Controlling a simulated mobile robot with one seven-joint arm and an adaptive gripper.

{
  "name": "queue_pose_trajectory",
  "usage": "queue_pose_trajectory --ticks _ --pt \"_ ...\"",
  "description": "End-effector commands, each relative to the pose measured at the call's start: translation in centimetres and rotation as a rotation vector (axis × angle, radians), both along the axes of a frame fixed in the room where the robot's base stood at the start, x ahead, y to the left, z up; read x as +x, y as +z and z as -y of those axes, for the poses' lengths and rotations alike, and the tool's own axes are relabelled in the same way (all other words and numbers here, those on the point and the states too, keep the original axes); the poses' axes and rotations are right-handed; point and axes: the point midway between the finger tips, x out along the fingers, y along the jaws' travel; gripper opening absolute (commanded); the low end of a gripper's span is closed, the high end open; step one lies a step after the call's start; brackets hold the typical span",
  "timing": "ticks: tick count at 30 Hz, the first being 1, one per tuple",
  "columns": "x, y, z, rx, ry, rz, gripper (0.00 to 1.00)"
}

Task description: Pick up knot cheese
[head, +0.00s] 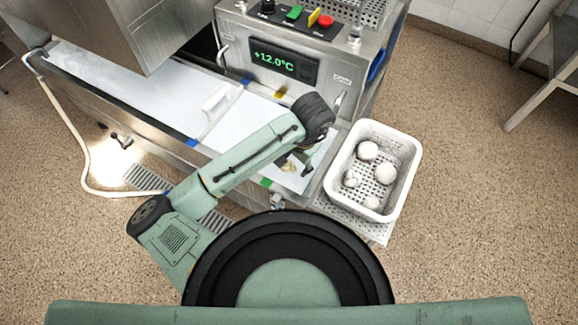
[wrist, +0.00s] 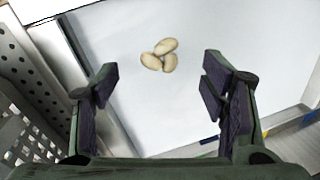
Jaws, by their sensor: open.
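The knot cheese (wrist: 160,55) is a small tan piece with several rounded lobes. It lies on a white surface (wrist: 205,30), ahead of my gripper and between the lines of its fingers in the wrist view. In the head view the cheese (head: 290,165) is partly hidden by my arm, near the right end of the white surface. My gripper (wrist: 160,82) is open and empty, its two dark fingers wide apart. The fingers do not touch the cheese.
A white perforated basket (head: 412,150) with several white balls (head: 385,173) stands right of the white surface. A metal control box (head: 285,62) reading +12.0°C stands behind it. A white handled tool (head: 222,97) lies to the left. A hose (head: 72,150) hangs at the far left.

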Motion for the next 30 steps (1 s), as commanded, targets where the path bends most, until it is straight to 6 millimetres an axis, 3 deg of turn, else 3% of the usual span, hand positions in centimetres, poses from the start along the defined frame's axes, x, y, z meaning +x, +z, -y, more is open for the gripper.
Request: queue_pose_trajectory --ticks 10,19,30 --pt "0.9 -4.3 -0.7 0.000 0.003 0.000 0.66" --pt "1.0 -4.9 -0.7 -0.001 0.001 0.002 0.66" --pt "1.0 -4.9 -0.7 -0.001 0.001 0.002 0.42"
